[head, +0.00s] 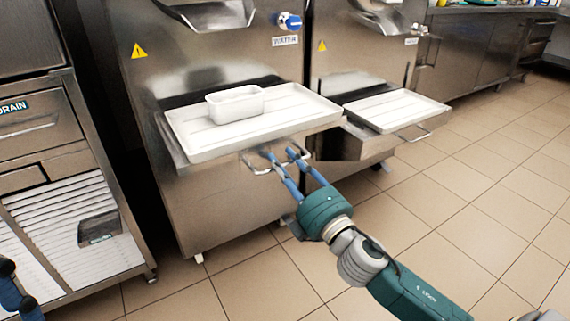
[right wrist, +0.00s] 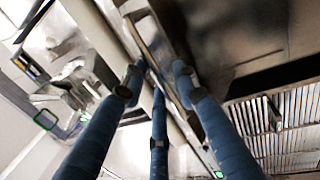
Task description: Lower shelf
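The left freezer's shelf (head: 290,117) is white and ribbed, juts out from the steel front and looks level. A wire handle (head: 251,166) sticks out under its front edge. A second white shelf (head: 398,110) is on the freezer to the right, with its own wire handle (head: 414,138). My right gripper (head: 281,155) is at the left shelf's handle, its blue fingers apart. In the right wrist view its fingers (right wrist: 157,84) are also spread; contact with the handle is unclear. My left gripper (head: 14,292) shows only partly at the lower left edge.
A white rectangular container (head: 236,104) stands on the left shelf. A steel cabinet (head: 72,205) with a louvred front and a drain label stands at left. The tiled floor (head: 470,200) is clear at right.

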